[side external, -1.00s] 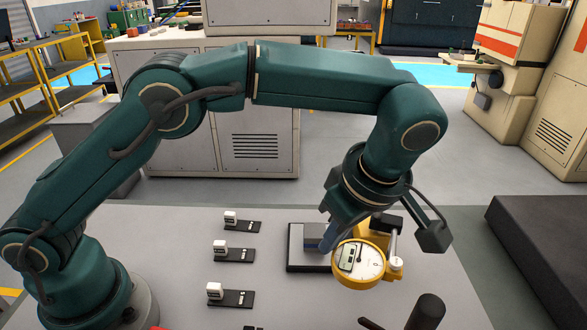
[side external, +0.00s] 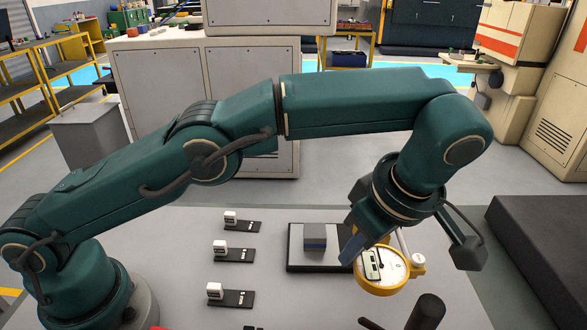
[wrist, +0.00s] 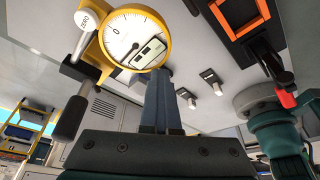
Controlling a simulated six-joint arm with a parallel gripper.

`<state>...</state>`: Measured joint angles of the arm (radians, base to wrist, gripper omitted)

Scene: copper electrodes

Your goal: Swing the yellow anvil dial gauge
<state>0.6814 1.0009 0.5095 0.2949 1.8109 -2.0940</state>
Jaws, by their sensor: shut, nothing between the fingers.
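The yellow dial gauge (side external: 382,270) stands at the right of the grey table, its round white face showing. A pale rod rises behind it. In the wrist view the gauge (wrist: 138,40) fills the upper left, with a ZERO button at its side. My gripper (side external: 350,252) is shut and empty, its blue-grey fingers beside the left edge of the dial. In the wrist view my gripper (wrist: 166,88) reaches up to the lower right of the dial. I cannot tell whether the fingers touch the gauge.
Three small white blocks on black strips (side external: 234,254) stand farther left. A dark cylinder (side external: 427,312) stands in front. A dark slab (side external: 540,250) lies right.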

